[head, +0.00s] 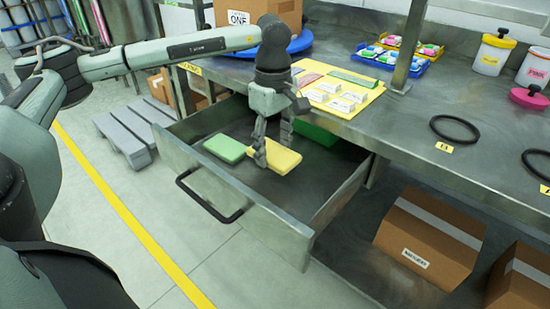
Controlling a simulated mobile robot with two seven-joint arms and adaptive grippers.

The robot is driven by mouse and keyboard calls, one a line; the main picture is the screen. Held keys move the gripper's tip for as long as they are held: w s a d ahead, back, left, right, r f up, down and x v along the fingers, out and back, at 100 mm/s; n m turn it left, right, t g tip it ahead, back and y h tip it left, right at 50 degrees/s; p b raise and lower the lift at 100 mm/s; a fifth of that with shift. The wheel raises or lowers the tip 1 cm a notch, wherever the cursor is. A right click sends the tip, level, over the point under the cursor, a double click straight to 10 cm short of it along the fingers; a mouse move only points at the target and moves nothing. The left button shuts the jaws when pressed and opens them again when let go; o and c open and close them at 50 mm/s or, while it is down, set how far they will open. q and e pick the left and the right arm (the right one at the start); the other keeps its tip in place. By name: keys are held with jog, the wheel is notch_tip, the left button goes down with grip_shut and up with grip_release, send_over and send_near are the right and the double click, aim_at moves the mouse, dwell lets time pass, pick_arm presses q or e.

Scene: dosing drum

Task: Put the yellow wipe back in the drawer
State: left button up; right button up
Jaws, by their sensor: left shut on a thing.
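The yellow wipe (284,160) is a flat yellow pad inside the open metal drawer (228,195). My left gripper (262,152) points down into the drawer and is shut on the near left edge of the yellow wipe. I cannot tell whether the wipe rests on the drawer floor or hangs just above it. A green wipe (225,149) lies to the left of it in the drawer. Another green item (316,135) sits at the back right of the drawer, partly hidden. My right gripper is not in view.
The steel bench (400,125) overhangs the drawer's back and holds a yellow mat (345,104) with cards, a blue tray (372,63) and black rings (455,128). Cardboard boxes (430,238) stand on the lower shelf. The drawer's black handle (205,205) faces the open floor.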

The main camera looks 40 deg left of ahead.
aim_at(275, 151)
pick_arm(q)
jog(key=shift+w+f, duration=0.2)
jog(key=shift+f, duration=1.95)
jog(key=shift+f, duration=0.1)
jog(key=o, duration=1)
notch_tip(275, 151, up, 12)
jog(key=shift+r, duration=0.2)
